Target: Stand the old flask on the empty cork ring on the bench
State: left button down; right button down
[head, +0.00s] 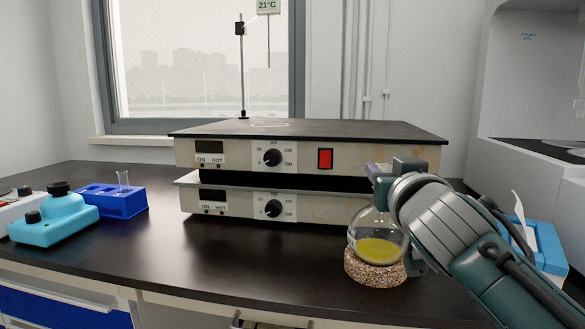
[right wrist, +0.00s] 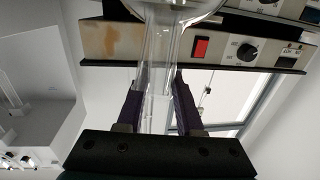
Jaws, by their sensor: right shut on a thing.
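The flask (head: 378,248) is a round glass flask with yellow liquid, upright at the right of the bench in the head view. Its round bottom is at the speckled cork ring (head: 375,273); I cannot tell whether its weight rests there. My right gripper (head: 376,172) is shut on the flask's neck, partly hidden by my wrist. In the right wrist view the clear neck (right wrist: 158,85) stands between the two dark fingers (right wrist: 157,100), and the cork ring is out of sight. My left gripper is not in view.
Two stacked hotplates (head: 300,160) stand behind the flask. A blue rack (head: 118,203) with a small tube and a turquoise device (head: 52,220) are at the left. A blue-and-white box (head: 545,248) stands right of my arm. The bench's middle (head: 230,255) is clear.

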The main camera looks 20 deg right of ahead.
jog(key=shift+f, duration=0.15)
jog(key=shift+c, duration=2.4)
grip_release()
jog(key=v, duration=1)
jog(key=shift+p, duration=0.35)
jog(key=shift+d, duration=0.1)
